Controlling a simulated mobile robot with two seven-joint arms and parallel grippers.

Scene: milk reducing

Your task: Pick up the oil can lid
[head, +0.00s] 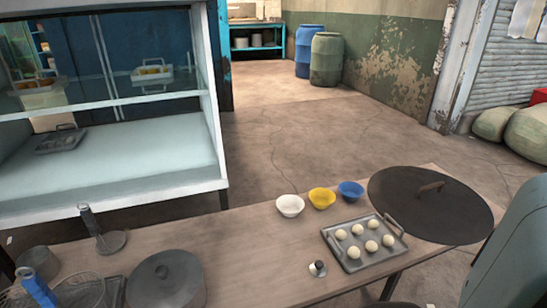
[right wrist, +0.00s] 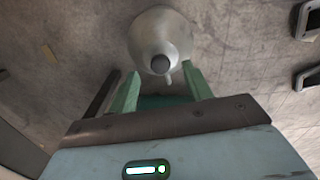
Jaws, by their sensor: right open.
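In the right wrist view, a pale metal oil can (right wrist: 160,35) is just beyond my right gripper (right wrist: 162,84). The oil can lid (right wrist: 160,64) is a small, dark, round cap on it, facing the camera. My right gripper is open, its two green fingers apart, with nothing gripped between them. The lid lies close to the gap between the fingertips; I cannot tell the exact distance. In the head view, a small pale item with a dark top (head: 318,268) stands on the table; I cannot tell whether it is the same can. My left gripper is not in view.
The wooden table (head: 255,240) holds a tray of dough balls (head: 353,262), white (head: 290,205), yellow (head: 322,198) and blue (head: 350,190) bowls, and a large dark round pan lid (head: 430,215). A lidded pot (head: 165,282) stands at the front left. A glass-sided cabinet (head: 110,165) stands behind.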

